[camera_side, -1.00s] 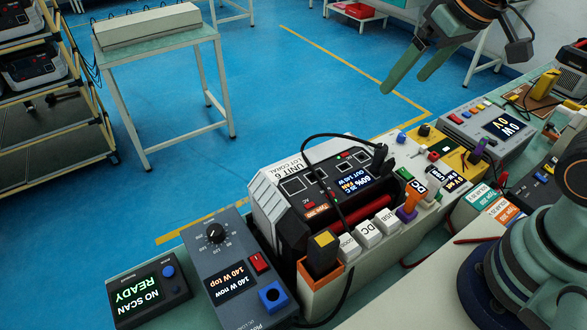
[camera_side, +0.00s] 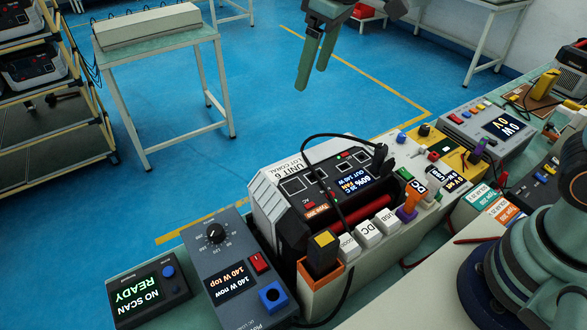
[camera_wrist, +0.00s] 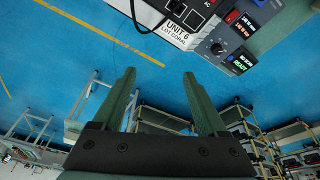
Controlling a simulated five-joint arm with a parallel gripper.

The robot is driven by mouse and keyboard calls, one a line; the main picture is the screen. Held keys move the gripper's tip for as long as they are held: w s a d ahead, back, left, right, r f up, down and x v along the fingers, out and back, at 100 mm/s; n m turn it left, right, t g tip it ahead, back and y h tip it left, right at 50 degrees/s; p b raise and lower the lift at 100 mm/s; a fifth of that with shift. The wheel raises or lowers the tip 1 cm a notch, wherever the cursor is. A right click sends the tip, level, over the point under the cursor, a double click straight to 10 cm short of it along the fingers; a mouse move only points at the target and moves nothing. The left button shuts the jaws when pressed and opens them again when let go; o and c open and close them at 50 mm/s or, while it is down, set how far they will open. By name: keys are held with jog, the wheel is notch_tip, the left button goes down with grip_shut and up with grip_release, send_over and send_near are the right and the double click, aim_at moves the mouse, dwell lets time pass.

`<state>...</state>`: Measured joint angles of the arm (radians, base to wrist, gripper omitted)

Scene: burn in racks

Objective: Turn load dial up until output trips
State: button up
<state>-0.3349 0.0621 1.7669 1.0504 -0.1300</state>
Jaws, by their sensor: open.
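The load dial (camera_side: 215,233) is a round black knob with a scale on the grey-blue load box (camera_side: 195,260), at the lower left in the side view. It also shows in the wrist view (camera_wrist: 217,49), beyond my fingertips. The load box display (camera_side: 232,283) reads 140 W now and 140 W top. The power unit (camera_side: 268,205), labelled Unit 6, stands beside it; its screen (camera_side: 362,185) reads 60% and an output of about 140 W. My gripper (camera_side: 308,80) is open and empty, high above the bench and well away from the dial.
A black scanner box (camera_side: 148,293) reading NO SCAN, READY sits left of the load box. A red rocker switch (camera_side: 259,262) and blue socket (camera_side: 272,295) are near the dial. A black cable (camera_side: 303,150) arches over the unit. Air above the dial is clear.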

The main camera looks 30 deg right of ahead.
jog(key=w+a+f+n+g, duration=0.25)
jog(key=a+f, duration=0.45)
jog(key=a, duration=0.5)
jog(key=n+h, duration=0.1)
jog(key=n, duration=0.3)
send_over(214, 230)
notch_tip(214, 230, down, 11)
jog(key=shift+m, duration=0.25)
notch_tip(214, 230, down, 11)
grip_shut()
